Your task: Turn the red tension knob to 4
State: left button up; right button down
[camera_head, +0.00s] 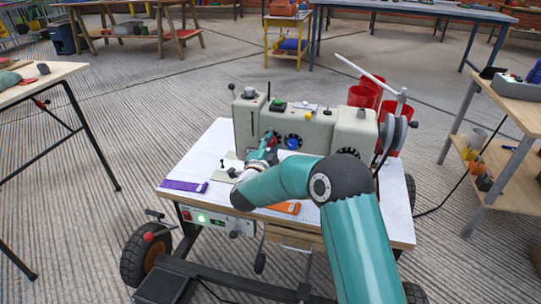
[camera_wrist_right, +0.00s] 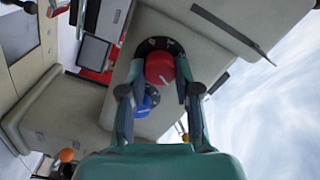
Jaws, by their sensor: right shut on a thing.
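The red tension knob (camera_wrist_right: 159,68) sits on a dark round dial on the face of a beige machine (camera_wrist_right: 190,35) in the right wrist view. My right gripper (camera_wrist_right: 159,88) has one finger on each side of the knob and is shut on it. A pale mark shows on the knob's face, but the dial numbers are too small to read. In the head view the right gripper (camera_head: 270,137) is at the machine's front, and the arm and gripper mostly hide the red knob. My left gripper is not in view.
A blue knob (camera_wrist_right: 146,100) is close beside the red one; it also shows in the head view (camera_head: 292,143). The machine stands on a white-topped wheeled cart (camera_head: 215,150). Purple (camera_head: 183,186) and orange (camera_head: 284,207) strips lie near its front edge. Red cups (camera_head: 362,96) stand behind.

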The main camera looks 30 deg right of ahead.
jog(key=shift+f+m+b, duration=0.2)
jog(key=shift+m+b, duration=1.1)
jog(key=shift+b, duration=0.05)
jog(key=c, duration=0.8)
grip_release()
jog(key=shift+r, duration=0.1)
jog(key=v, duration=1.2)
jog(key=shift+w, duration=0.1)
